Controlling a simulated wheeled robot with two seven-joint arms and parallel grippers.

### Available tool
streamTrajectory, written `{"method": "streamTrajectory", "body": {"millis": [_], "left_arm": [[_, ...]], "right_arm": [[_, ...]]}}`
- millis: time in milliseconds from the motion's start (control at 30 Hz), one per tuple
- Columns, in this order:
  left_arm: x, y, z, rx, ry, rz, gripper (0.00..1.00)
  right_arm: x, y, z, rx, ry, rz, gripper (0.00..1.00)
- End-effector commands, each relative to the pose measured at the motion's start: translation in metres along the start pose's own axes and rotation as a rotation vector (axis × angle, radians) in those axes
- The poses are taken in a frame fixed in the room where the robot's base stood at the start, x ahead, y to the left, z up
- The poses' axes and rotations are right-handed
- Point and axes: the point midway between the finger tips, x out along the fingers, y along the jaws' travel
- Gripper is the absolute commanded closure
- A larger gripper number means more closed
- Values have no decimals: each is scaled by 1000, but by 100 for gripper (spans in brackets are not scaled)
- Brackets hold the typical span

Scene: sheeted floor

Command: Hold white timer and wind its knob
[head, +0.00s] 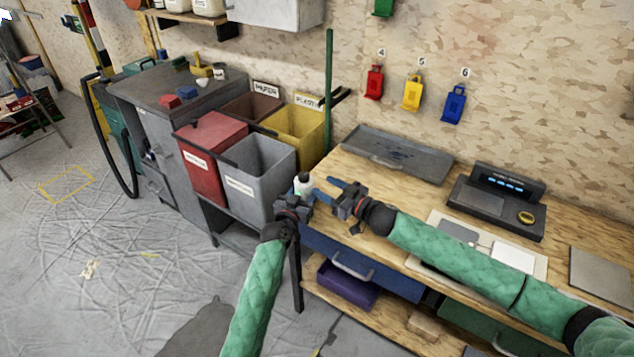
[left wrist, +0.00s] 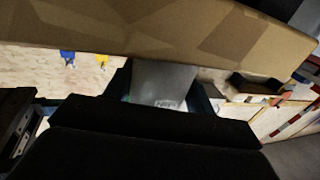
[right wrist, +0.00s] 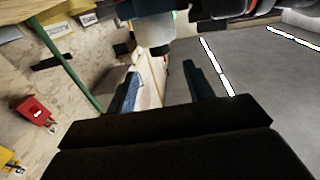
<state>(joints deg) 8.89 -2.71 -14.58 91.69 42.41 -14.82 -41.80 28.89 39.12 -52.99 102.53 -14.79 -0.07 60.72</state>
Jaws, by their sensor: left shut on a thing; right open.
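The white timer (head: 303,184) is a small pale cylinder standing up from my left gripper (head: 298,198), which is shut on it. In the left wrist view the timer (left wrist: 165,85) shows as a grey-white body between the fingers. My right gripper (head: 327,191) is open and empty, just right of the timer and apart from it. In the right wrist view the timer (right wrist: 155,32) is ahead, beyond the open fingertips (right wrist: 160,85).
Both grippers are by the left end of the wooden workbench (head: 400,216). A grey bin (head: 262,190) stands behind the timer, beside a red bin (head: 210,150) and a yellow bin (head: 302,128). A grey tray (head: 425,165) and a dark device (head: 490,205) are on the bench.

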Motion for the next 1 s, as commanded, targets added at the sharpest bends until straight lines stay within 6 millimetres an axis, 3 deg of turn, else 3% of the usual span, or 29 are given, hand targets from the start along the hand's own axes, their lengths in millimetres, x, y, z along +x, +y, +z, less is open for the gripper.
{"method": "streamTrajectory", "body": {"millis": [167, 533, 667, 833, 1000], "left_arm": [[0, 0, 1, 0, -1, 0, 72], [0, 0, 1, 0, -1, 0, 72], [0, 0, 0, 0, -1, 0, 72], [0, 0, 1, 0, -1, 0, 72], [0, 0, 1, 0, -1, 0, 72]], "right_arm": [[-9, 0, 0, 0, 0, 0, 48], [-8, 2, -4, -3, 3, 0, 48], [-1, 11, -25, -26, 22, 1, 48], [13, 26, -64, -84, 46, -9, 48], [25, 41, -77, -137, 23, -24, 48]]}}
